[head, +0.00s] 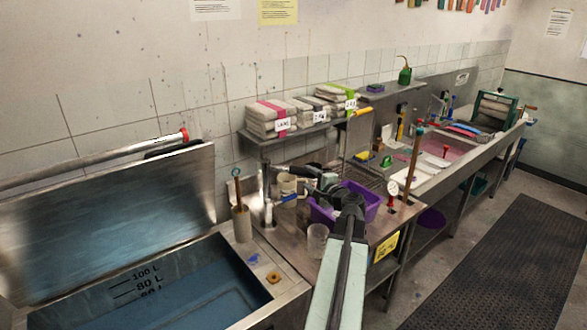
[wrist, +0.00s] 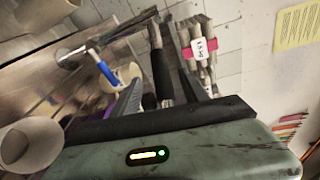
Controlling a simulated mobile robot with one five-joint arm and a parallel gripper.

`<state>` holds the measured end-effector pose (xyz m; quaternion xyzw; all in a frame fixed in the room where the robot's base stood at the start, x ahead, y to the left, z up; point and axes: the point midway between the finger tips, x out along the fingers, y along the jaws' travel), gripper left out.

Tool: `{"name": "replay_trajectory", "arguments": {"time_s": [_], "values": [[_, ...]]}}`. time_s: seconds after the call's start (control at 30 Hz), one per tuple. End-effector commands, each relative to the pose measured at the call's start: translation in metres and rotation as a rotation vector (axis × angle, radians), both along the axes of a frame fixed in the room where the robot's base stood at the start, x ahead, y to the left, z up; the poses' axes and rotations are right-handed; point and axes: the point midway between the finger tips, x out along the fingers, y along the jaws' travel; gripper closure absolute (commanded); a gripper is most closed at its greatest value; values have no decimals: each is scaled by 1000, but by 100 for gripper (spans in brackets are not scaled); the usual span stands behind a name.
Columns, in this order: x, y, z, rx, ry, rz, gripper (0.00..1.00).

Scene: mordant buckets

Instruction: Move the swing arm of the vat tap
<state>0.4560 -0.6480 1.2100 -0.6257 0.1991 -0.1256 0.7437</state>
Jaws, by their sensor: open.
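The vat tap (head: 265,182) is a grey metal post at the vat's right rear corner, with a blue lever (head: 289,198) low on its right side. In the wrist view the tap's metal swing arm (wrist: 118,32) runs up and right from the post. The blue lever (wrist: 106,73) shows below it. I cannot tell whether either touches. In the head view my gripper partly hides the swing arm.
The open vat (head: 190,290) with its raised lid (head: 110,225) is at left. A purple tub (head: 358,202), a clear beaker (head: 317,238) and a cup holding a stick (head: 241,222) stand close by. A wall shelf (head: 290,134) with labelled bundles is behind.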

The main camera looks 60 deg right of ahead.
Motion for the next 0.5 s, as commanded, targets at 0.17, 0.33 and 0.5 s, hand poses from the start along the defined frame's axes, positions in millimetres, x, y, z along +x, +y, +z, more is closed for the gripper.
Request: {"name": "replay_trajectory", "arguments": {"time_s": [0.17,0.33,0.5], "values": [[-3,-5,-1,0,0,-9,48],[11,-17,-4,0,0,-13,48],[38,-34,-9,-1,1,-15,48]]}}
